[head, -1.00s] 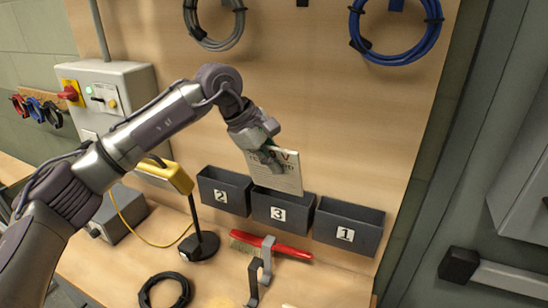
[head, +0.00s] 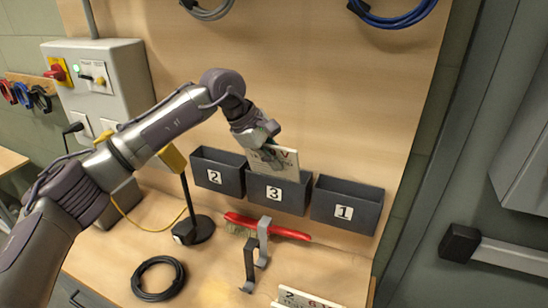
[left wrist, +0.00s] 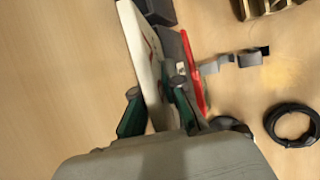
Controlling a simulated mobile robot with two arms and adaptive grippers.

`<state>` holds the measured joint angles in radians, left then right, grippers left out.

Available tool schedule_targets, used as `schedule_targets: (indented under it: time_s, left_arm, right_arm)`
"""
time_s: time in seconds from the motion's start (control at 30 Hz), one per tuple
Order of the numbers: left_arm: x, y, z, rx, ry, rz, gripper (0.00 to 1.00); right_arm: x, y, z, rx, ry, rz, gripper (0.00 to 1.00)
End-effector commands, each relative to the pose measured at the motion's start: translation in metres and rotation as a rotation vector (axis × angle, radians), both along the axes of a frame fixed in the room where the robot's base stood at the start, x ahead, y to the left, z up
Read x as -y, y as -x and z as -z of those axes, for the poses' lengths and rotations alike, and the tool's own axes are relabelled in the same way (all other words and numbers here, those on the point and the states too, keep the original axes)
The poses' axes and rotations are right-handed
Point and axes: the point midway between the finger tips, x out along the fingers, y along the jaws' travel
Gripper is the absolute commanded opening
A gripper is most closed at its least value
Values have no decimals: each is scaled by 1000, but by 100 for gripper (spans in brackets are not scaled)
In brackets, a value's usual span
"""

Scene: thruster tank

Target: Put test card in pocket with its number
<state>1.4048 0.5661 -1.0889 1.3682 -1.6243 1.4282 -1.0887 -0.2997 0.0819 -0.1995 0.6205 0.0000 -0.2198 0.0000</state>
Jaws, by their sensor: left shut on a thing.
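My left gripper (head: 268,148) is shut on a white test card (head: 287,157) with a red mark; its number is not readable. The card is upright at the mouth of the dark pocket labelled 3 (head: 292,197), its lower part hidden behind the pocket's front wall. Pocket 2 (head: 232,184) is to the left and pocket 1 (head: 347,224) to the right. In the left wrist view the card (left wrist: 140,45) is between the green-sided fingers (left wrist: 158,108). Another card (head: 309,301), showing a 2, lies at the bottom edge of the head view. My right gripper is not in view.
A red brush (head: 285,231) and grey and black hooks (head: 263,240) are in front of the pockets. A small lamp (head: 193,228) stands left, with a black cable coil (head: 159,279) nearby. A grey switch box (head: 110,80) is on the wall at left.

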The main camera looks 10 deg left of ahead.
Motion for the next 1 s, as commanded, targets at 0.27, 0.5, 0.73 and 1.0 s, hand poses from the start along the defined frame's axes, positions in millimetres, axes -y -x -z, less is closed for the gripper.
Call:
schedule_targets:
  time_s: [0.27,0.5,0.73,1.0]
  left_arm:
    - [2,-8,23,1,1,1,0]
    - [3,-12,34,1,1,0,0]
    - [3,-13,37,1,1,1,0]
    - [3,-13,37,1,1,1,17]
  right_arm:
    - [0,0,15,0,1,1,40]
    - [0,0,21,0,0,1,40]
    - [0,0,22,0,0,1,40]
    - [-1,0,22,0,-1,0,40]
